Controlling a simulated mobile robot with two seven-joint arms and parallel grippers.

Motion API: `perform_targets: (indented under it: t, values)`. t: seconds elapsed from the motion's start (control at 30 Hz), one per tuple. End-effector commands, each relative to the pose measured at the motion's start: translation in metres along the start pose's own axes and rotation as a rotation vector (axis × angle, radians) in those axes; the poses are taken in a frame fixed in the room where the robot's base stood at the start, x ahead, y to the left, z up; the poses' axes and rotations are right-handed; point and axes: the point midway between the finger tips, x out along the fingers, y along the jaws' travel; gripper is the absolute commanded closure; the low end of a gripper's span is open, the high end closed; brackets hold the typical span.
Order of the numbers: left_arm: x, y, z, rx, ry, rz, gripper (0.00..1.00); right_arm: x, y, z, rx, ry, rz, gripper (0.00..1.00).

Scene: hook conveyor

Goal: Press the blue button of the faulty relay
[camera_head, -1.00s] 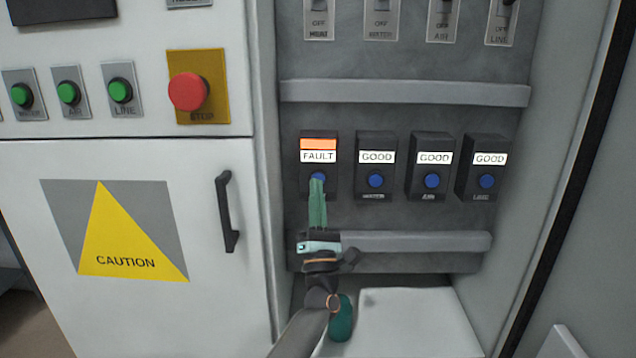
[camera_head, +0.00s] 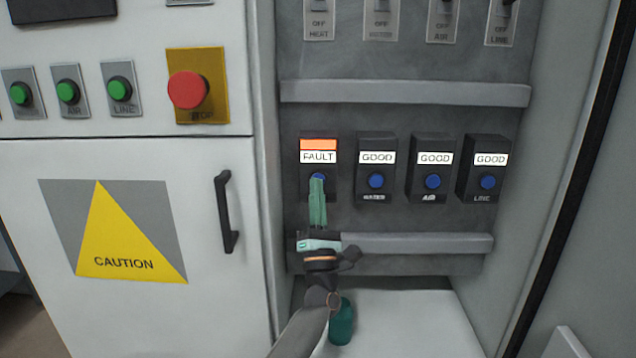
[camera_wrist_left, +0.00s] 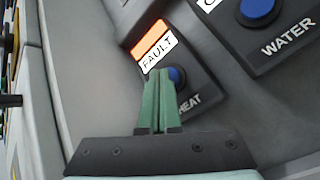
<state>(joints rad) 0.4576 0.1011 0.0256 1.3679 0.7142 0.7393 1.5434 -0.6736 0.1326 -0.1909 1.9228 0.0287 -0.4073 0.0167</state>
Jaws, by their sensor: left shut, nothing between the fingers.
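The faulty relay (camera_head: 318,148) is the leftmost black box in the row, with an orange lit strip and a white FAULT label. In the left wrist view, the same relay (camera_wrist_left: 186,93) carries the name HEAT. Its blue button (camera_wrist_left: 177,75) is partly covered by my fingers there; in the head view only the top of the button shows. My left gripper (camera_head: 317,180) is shut and empty, its green fingertips at the button. In the wrist view the fingertips (camera_wrist_left: 160,76) overlap the button's left edge; I cannot tell whether they touch it. My right gripper is out of view.
Several other relays, WATER (camera_head: 376,165), AIR (camera_head: 432,166) and LINE (camera_head: 485,167), read GOOD. Grey rails (camera_head: 405,93) run above and below the row. A cabinet door (camera_head: 130,300) with a black handle and a red stop button (camera_head: 188,90) are at left.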

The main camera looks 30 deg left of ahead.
Motion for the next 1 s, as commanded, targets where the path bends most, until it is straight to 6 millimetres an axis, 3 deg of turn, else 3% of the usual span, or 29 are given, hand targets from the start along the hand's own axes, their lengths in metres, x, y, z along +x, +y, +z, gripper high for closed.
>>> perform_targets:
  t: [0.67,1.0]
  values:
    - [0.003,-0.002,-0.002,0.0,0.001,0.0,1.0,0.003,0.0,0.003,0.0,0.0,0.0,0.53]
    - [-0.007,0.006,0.006,-0.001,0.001,-0.001,1.0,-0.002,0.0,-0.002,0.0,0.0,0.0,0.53]
